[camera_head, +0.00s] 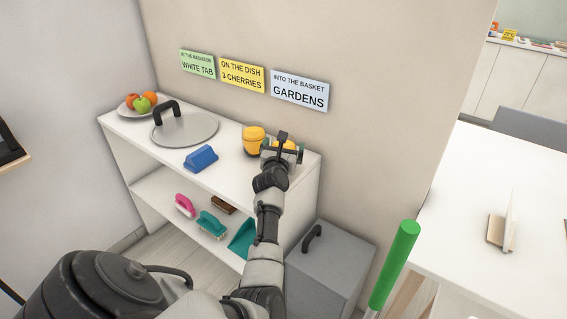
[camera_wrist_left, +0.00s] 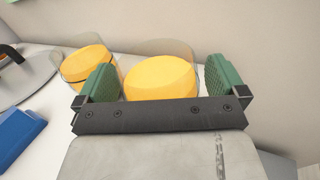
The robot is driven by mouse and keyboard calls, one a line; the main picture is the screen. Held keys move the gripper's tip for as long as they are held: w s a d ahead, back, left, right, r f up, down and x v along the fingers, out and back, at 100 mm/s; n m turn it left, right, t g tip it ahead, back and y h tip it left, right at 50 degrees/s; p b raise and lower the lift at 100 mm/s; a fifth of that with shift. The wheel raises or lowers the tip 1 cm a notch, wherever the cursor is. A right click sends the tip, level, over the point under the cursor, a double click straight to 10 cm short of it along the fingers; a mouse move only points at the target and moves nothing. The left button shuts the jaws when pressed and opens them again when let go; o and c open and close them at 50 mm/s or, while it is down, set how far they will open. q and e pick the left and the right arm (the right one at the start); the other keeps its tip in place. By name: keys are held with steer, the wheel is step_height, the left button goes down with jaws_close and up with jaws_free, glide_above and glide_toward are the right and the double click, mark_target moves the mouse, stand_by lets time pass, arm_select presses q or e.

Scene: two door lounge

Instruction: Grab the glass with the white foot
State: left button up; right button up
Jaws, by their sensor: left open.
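Two glasses with yellow contents stand on top of the white shelf unit. The left glass (camera_head: 254,139) is clear of my gripper; it also shows in the left wrist view (camera_wrist_left: 88,65), with a dark line around it. The other glass (camera_wrist_left: 160,78) is between the green finger pads of my left gripper (camera_wrist_left: 163,84), with space visible on its left side. In the head view my open left gripper (camera_head: 282,152) mostly covers this second glass. The feet of both glasses are hidden or too small to tell, so I cannot tell which has a white foot. My right gripper is not in view.
A grey lid (camera_head: 190,130) with a black handle, a blue brush (camera_head: 201,158) and a fruit plate (camera_head: 126,110) share the shelf top (camera_head: 160,160). The wall with signs is close behind. A grey box (camera_head: 330,270) stands to the right.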

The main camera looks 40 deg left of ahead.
arm_select(q)
steer(key=shift+w+a, duration=0.2)
steer(key=shift+w, duration=0.05)
steer(key=shift+r, duration=0.1)
steer(key=c, duration=1)
